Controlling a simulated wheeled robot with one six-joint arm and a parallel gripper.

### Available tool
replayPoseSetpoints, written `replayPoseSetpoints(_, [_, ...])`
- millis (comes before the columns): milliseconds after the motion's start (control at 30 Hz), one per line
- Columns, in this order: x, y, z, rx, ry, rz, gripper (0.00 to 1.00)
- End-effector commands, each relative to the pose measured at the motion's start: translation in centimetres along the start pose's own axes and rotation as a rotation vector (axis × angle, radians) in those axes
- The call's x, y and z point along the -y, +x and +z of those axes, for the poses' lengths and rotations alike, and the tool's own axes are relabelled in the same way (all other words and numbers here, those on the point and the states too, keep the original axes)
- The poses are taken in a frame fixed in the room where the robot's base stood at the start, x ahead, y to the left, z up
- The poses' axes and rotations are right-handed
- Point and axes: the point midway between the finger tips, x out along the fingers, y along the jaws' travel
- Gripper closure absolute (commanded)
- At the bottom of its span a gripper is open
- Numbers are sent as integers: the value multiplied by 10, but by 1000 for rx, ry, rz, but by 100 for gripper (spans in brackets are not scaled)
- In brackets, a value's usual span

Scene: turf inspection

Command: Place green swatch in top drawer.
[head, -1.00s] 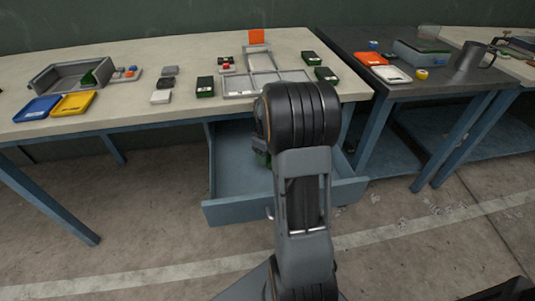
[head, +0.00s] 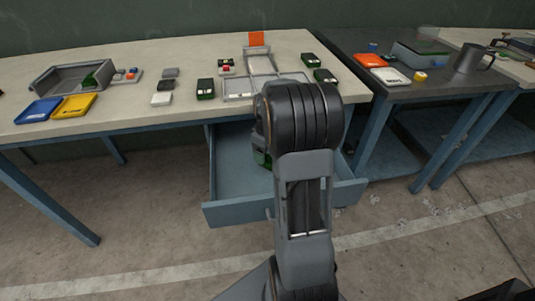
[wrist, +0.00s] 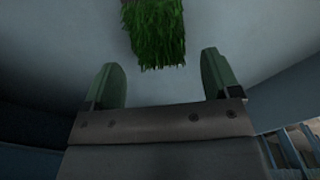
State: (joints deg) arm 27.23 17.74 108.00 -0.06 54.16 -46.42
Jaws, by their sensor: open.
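The green swatch (wrist: 155,36) is a tuft of bright green turf at the top middle of the wrist view. It lies on a pale grey-blue surface that looks like the floor of the open drawer (head: 235,178). My gripper (wrist: 160,78) is open, its two green fingers apart on either side of the swatch's near end, with no visible contact. In the head view the drawer is pulled out under the pale table, and my arm hides its right part and most of my gripper. A small dark green patch shows beside my arm; I cannot tell whether it is swatch or finger.
The pale table (head: 190,112) above the drawer holds a grey tray (head: 60,88) with a green piece, blue (head: 38,111) and yellow (head: 74,106) trays, and several small boxes. A dark table (head: 405,90) stands right. The floor left of the drawer is clear.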

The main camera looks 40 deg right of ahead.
Motion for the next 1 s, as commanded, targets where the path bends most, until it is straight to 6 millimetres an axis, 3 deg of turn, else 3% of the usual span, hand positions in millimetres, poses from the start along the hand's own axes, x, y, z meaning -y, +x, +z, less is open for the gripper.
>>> replayPoseSetpoints(33, [0, -15, 0, -2, 0, 3, 18])
replayPoseSetpoints(300, [0, -65, 0, -2, 0, 2, 18])
replayPoseSetpoints(633, [8, -98, -1, -6, 5, 6, 18])
replayPoseSetpoints(767, [44, -110, -2, -31, 42, 28, 18])
replayPoseSetpoints(1000, [157, -120, 22, -146, 191, 70, 18])
